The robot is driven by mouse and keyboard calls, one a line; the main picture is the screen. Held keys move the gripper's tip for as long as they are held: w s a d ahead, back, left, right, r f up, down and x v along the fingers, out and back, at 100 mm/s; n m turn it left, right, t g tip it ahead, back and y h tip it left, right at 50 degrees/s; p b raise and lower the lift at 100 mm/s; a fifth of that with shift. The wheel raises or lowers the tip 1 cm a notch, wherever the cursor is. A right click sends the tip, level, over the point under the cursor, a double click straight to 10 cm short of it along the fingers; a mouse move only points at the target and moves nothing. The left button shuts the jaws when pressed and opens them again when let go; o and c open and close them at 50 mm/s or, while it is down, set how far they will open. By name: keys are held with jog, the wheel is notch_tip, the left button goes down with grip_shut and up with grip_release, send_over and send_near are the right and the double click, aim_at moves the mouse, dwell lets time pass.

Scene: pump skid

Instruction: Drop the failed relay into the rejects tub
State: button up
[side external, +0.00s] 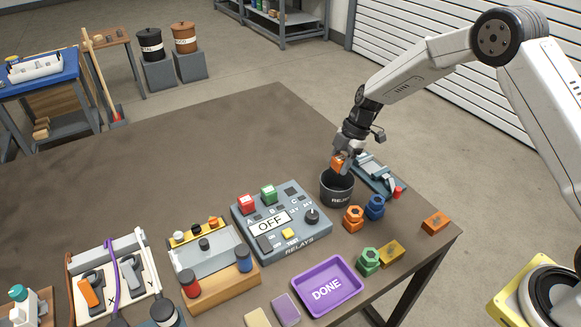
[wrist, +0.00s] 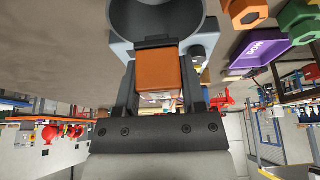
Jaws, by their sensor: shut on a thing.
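My gripper (side external: 341,156) is shut on an orange relay block (side external: 337,163), which also shows between the fingers in the wrist view (wrist: 159,72). In the side view the relay is just above the mouth of the rejects tub (side external: 337,193), a dark round tub with partly hidden white lettering. The tub's rim also shows at the top of the wrist view (wrist: 157,29). The relay panel (side external: 281,222) stands left of the tub, with a red and a green block in its upper sockets and an "OFF" sign.
A blue-grey clamp-like device (side external: 377,174) stands close behind the tub. Orange (side external: 354,218) and blue (side external: 375,207) knobbed parts stand in front of it. The table behind the panel is clear.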

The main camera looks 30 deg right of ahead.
dwell(0.4)
jog(key=o, duration=1.2)
jog(key=shift+r, duration=0.1)
jog(key=shift+r, duration=1.9)
jog(key=shift+s+r, duration=0.1)
jog(key=shift+s, duration=0.05)
